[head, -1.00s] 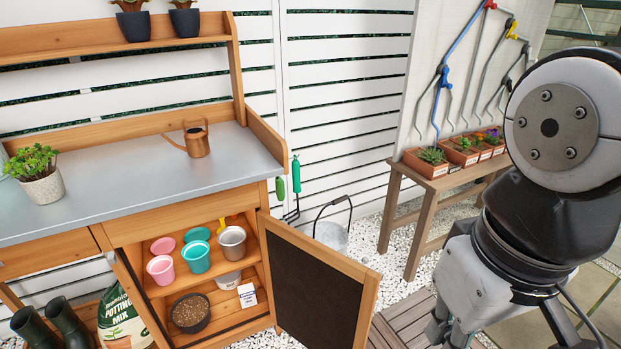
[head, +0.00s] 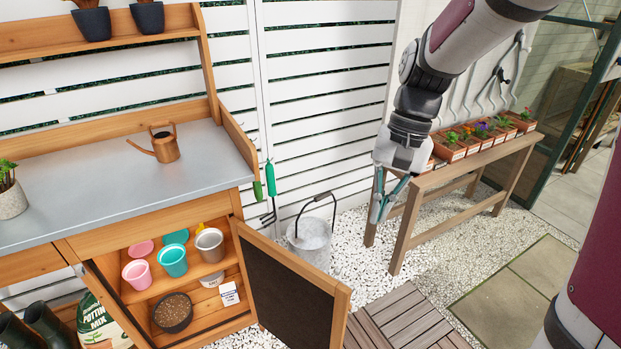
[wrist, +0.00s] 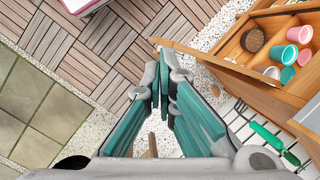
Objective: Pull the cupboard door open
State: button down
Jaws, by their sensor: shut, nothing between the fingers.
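The cupboard door (head: 290,298) is a wooden frame with a dark panel, and it stands wide open, swung out to the right of the cupboard (head: 200,290). In the wrist view the door (wrist: 205,60) shows edge-on, beyond the fingers and to their right. My gripper (head: 378,215) is shut and empty, with teal finger pads. It hangs in the air right of the door and above it, apart from it. In the wrist view my gripper's fingers (wrist: 163,75) point toward the deck.
Inside the cupboard are pink (head: 137,273), teal (head: 173,262) and grey pots (head: 210,245) and a bowl of soil (head: 172,312). A metal bucket (head: 312,245) stands behind the door. A planter bench (head: 460,170) stands behind my gripper. Wooden decking (head: 405,318) lies front right.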

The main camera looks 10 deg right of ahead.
jog(key=w+d+f+m+g+p, duration=0.1)
jog(key=w+d+f+m, duration=0.1)
jog(key=w+f, duration=0.35)
jog(key=w+d+f+m+p, duration=0.1)
jog(key=w+f+m, duration=0.15)
jog(key=f, duration=0.65)
jog(key=s+a+f, duration=0.4)
jog(key=a+f, duration=0.1)
jog(key=f, duration=0.3)
jog(key=shift+s+f+n+y, duration=0.15)
jog(key=shift+f+n+y, duration=0.2)
jog(key=shift+n, duration=0.1)
